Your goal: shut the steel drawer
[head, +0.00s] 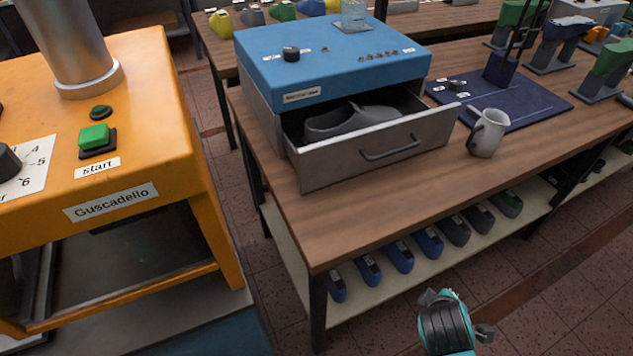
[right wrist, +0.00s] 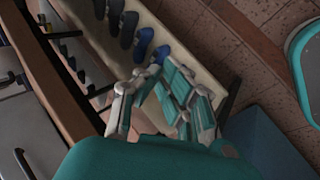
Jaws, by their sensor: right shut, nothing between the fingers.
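The steel drawer (head: 400,145) stands pulled out of the blue-topped cabinet (head: 330,50) on the wooden workbench. Its grey front has a bar handle, and a grey shoe last (head: 345,122) lies inside. In the right wrist view the drawer front (right wrist: 15,125) shows at the left edge with its dark handle. My right gripper (right wrist: 152,75) is shut and empty, below and in front of the bench edge, apart from the drawer. In the head view part of it (head: 447,322) shows at the bottom. My left gripper is not in view.
A grey mug (head: 487,132) stands to the right of the drawer, next to a dark blue board (head: 535,100). Several blue and dark lasts rest on the shelf (head: 350,300) under the bench. An orange machine (head: 170,130) stands at the left. The bench before the drawer is clear.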

